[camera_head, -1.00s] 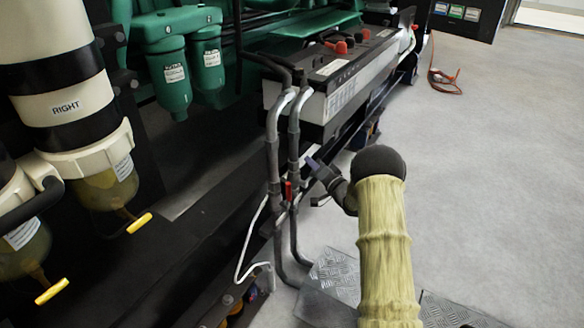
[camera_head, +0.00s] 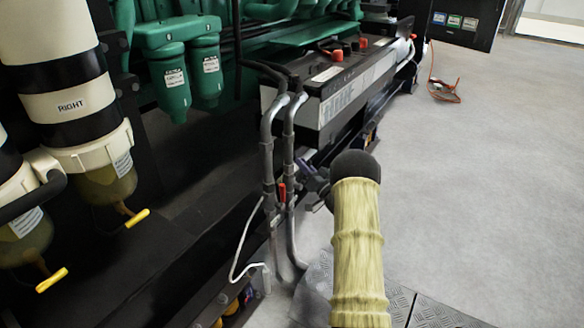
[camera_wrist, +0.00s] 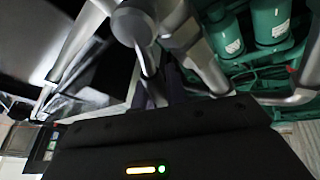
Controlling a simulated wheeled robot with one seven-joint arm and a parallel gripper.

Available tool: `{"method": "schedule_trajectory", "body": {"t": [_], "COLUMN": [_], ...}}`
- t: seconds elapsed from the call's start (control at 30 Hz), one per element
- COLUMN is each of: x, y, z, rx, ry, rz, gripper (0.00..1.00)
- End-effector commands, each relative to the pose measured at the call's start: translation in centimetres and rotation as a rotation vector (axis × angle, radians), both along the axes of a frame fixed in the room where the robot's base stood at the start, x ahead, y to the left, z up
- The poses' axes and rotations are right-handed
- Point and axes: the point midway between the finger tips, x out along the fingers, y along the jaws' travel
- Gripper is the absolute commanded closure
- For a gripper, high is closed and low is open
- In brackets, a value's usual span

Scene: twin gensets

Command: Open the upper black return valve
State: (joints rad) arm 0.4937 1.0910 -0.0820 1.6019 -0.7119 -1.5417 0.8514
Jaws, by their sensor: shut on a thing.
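Two grey pipes run upright beside the battery box in the head view. The right-hand pipe (camera_head: 290,145) has my gripper (camera_head: 312,180) against its right side at valve height. In the wrist view, a round grey valve body (camera_wrist: 130,22) has a thin lever, the upper black return valve's handle (camera_wrist: 147,62), running down to my dark fingers (camera_wrist: 160,88). My gripper is shut on this handle; the fingertips are partly lost in shadow. In the head view the handle is hidden or too small to make out.
A red valve handle (camera_head: 282,192) sits close left of my gripper. A white hose (camera_head: 236,258) hangs below. The battery box (camera_head: 335,95) is just above and behind. Filters with yellow drain levers (camera_head: 137,218) stand at left. Grey floor (camera_head: 480,190) at right is clear.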

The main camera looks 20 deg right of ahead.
Motion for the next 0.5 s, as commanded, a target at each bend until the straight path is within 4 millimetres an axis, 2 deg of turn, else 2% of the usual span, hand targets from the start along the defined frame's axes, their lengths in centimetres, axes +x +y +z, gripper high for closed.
{"method": "schedule_trajectory", "body": {"t": [0.2,0.5], "x": [-0.45,-0.48], "y": [-0.79,-0.87], "z": [-0.17,-0.17], "rx": [-0.019,-0.020], "ry": [-0.008,-0.008], "rz": [-0.013,-0.013], "gripper": [1.00,1.00]}}
